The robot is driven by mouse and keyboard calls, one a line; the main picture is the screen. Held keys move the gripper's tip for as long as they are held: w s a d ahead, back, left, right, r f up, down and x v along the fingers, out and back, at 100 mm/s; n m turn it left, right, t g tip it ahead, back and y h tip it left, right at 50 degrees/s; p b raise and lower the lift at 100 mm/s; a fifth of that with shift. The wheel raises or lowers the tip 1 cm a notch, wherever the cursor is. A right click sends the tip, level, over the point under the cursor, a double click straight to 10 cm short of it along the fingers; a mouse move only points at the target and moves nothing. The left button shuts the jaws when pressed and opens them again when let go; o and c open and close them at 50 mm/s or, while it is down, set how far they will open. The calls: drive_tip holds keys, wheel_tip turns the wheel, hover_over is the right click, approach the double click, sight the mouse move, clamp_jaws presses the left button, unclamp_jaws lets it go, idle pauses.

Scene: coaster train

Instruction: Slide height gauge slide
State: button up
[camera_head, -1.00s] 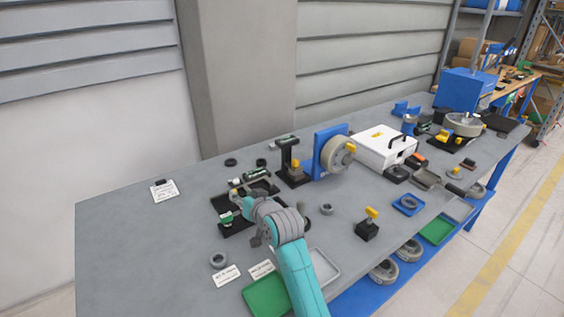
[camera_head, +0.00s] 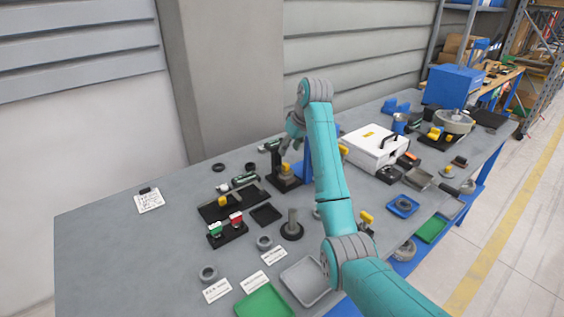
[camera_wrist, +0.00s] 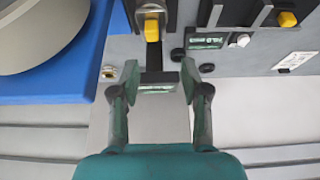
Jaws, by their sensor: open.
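The height gauge (camera_head: 276,163) is a black upright column on a black base, with a small display on top. Its slide (camera_head: 286,168) carries a yellow part low beside the column. In the wrist view the gauge's column (camera_wrist: 154,62) stands ahead between the fingers. The yellow part of the slide (camera_wrist: 152,29) shows beyond the fingertips, and the display (camera_wrist: 157,88) sits between the fingers. My gripper (camera_wrist: 158,80) is open, with a finger on each side of the gauge top and nothing held. In the head view my gripper (camera_head: 291,142) is above the gauge, partly hidden by my arm.
A blue stand (camera_wrist: 60,97) with a grey wheel (camera_wrist: 40,30) is close on the left in the wrist view. A white case (camera_head: 375,148) stands right of the arm. A black tray (camera_head: 215,212) and red and green buttons (camera_head: 235,220) lie left of the gauge.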

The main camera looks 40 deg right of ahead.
sight(286, 164)
drive_tip(key=shift+g, duration=0.3)
drive_tip(key=x, duration=0.6)
drive_tip(key=d+x, duration=0.1)
drive_tip(key=x, duration=0.2)
drive_tip(key=shift+w+f, duration=0.1)
drive_tip(key=shift+f, duration=0.25)
clamp_jaws()
drive_tip(key=shift+r, duration=0.15)
